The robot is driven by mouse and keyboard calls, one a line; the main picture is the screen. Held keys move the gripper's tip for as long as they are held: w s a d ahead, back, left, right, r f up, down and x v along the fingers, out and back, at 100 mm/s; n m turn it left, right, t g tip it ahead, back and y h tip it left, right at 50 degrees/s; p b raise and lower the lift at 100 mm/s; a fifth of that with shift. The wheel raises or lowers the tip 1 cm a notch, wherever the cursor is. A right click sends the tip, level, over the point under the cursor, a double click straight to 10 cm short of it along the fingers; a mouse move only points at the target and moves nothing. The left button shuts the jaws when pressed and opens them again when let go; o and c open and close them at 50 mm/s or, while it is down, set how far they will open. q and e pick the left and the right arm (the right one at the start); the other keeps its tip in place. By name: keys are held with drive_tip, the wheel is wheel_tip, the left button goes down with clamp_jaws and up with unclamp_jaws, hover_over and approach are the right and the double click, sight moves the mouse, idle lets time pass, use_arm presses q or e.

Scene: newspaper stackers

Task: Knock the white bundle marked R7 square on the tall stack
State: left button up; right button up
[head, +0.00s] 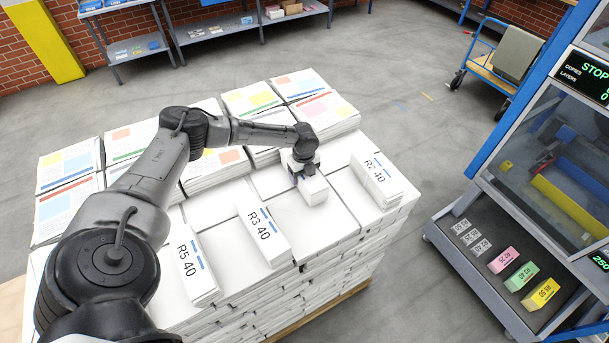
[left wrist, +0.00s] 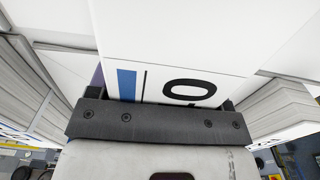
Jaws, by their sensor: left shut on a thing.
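My left gripper (head: 308,184) reaches over the tall stack (head: 285,285) from the left. It is shut on a white bundle (left wrist: 195,50) lying between two other marked bundles on top. In the left wrist view this bundle shows a blue bar, a thin black line and a large 0 between the jaws. The rest of its marking is hidden, so I cannot read R7 there; the three other front bundles read R3, R5 and R2. I cannot tell whether it is square with the stack. My right gripper is not in view.
Bundles marked R3 (head: 262,234) and R5 (head: 194,264) lie to the left, R2 (head: 384,180) to the right. Coloured paper piles (head: 325,110) stand behind. A machine (head: 550,180) with a tray of small blocks stands at right, with floor between.

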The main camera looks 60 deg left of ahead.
use_arm(q)
drive_tip(key=shift+w+a, duration=0.1)
drive_tip(key=shift+a, duration=0.65)
drive_tip(key=shift+r, duration=0.1)
idle(0.7)
drive_tip(key=shift+a, duration=0.15)
idle(0.7)
drive_tip(key=shift+d+r+p, duration=0.1)
drive_tip(key=shift+d+p, duration=0.35)
drive_tip(key=shift+p, duration=0.05)
drive_tip(key=shift+d+p, duration=0.85)
drive_tip(key=shift+d, duration=0.5)
